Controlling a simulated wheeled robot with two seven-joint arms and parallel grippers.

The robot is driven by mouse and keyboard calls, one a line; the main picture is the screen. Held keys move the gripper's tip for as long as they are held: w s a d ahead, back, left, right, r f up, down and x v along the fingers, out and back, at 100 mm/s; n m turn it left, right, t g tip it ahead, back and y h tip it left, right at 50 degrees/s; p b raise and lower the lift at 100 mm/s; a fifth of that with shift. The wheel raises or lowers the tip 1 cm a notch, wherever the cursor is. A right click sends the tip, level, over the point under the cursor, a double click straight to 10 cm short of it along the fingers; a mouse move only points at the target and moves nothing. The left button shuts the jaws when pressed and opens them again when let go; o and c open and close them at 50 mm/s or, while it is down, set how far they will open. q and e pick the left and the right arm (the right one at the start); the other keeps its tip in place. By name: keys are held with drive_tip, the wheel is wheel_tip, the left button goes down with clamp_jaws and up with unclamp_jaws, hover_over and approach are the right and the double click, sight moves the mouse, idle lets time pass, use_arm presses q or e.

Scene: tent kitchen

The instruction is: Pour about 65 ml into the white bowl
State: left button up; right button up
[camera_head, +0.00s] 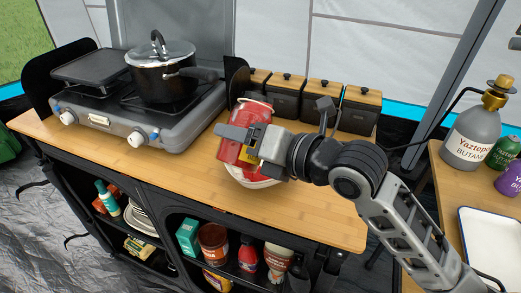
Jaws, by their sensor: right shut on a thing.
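My right gripper (243,141) is shut on a red container (229,155) over the middle of the wooden counter (320,210). The gripper and wrist cover much of the container, so its opening, its exact tilt and any liquid are hard to make out. A white curved rim, which looks like the white bowl (262,183), shows just below the container. The rest of the bowl is hidden behind the container and my gripper, and I cannot tell whether the two touch. My left gripper is not in view.
A stove (140,125) with a lidded black pot (166,72) stands to the left. Wooden-lidded canisters (322,95) line the back edge. A butane bottle (472,137) and white tray (492,240) are on the right table. The counter's front right is clear.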

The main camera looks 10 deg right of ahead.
drive_tip(key=shift+w+d+r, duration=0.1)
drive_tip(key=shift+w+r, duration=0.05)
drive_tip(key=shift+w, duration=0.05)
drive_tip(key=shift+w+d+m+p, duration=0.2)
drive_tip(key=shift+m+p, duration=0.1)
drive_tip(key=shift+m, duration=0.2)
idle(0.4)
drive_tip(key=shift+s+a+f+m+g, duration=0.35)
drive_tip(key=shift+a+f+m+g, duration=0.05)
idle(0.5)
drive_tip(key=shift+d+r+n, duration=0.1)
drive_tip(key=shift+r+n, duration=0.2)
drive_tip(key=shift+n, duration=0.1)
drive_tip(key=shift+w+d+f+n+t+b, duration=0.1)
drive_tip(key=shift+w+f+n+t+b, duration=0.15)
drive_tip(key=shift+n+b, duration=0.35)
drive_tip(key=shift+r+t, duration=0.25)
drive_tip(key=shift+r, duration=0.1)
drive_tip(key=shift+n, duration=0.3)
